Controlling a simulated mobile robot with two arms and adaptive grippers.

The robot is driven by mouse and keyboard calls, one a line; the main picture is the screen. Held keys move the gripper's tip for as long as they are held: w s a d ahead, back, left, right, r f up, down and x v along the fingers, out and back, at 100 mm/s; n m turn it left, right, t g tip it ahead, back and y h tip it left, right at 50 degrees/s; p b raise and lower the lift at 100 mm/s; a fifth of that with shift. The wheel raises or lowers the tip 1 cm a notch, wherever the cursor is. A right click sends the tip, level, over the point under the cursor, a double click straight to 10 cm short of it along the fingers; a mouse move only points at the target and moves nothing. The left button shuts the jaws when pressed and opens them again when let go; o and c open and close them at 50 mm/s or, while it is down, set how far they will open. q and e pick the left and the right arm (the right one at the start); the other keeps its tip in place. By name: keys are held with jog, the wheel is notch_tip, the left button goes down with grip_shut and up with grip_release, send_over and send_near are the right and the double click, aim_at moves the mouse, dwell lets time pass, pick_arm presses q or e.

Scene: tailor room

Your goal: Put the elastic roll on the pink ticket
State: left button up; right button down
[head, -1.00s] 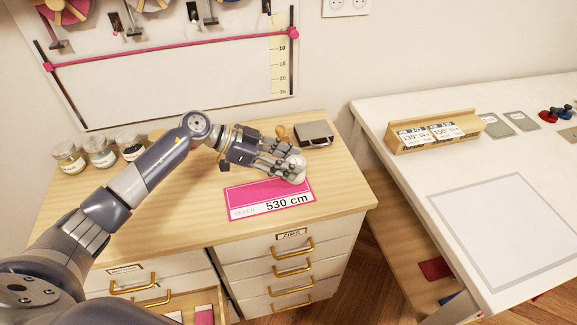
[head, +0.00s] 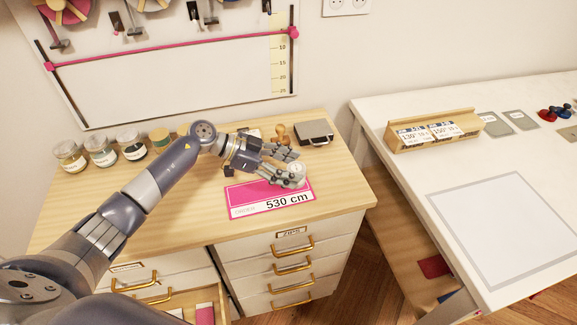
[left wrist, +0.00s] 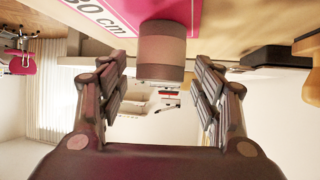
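In the head view the roll (head: 297,169) is at the far right corner area of the pink ticket, marked "530 cm" (head: 245,197), partly hidden by my fingers. In the left wrist view it stands against the pink ticket (left wrist: 120,10), with its base seeming to rest on it. My left gripper (head: 290,170) reaches in from the left over the ticket. In the wrist view its two finger sides (left wrist: 162,75) are spread, with gaps on both sides of the roll. My right gripper is not in view.
The ticket lies on a wooden cabinet top (head: 190,215). Several jars (head: 102,150) stand at the back left. A wooden-handled stamp (head: 282,134) and a grey box (head: 314,132) are behind the gripper. A drawer (head: 207,308) is open below. A white table (head: 420,170) is at right.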

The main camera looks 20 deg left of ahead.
pick_arm(q)
jog(key=b+v, duration=0.2)
jog(key=v, duration=1)
jog(key=shift+r, duration=0.1)
dwell(0.4)
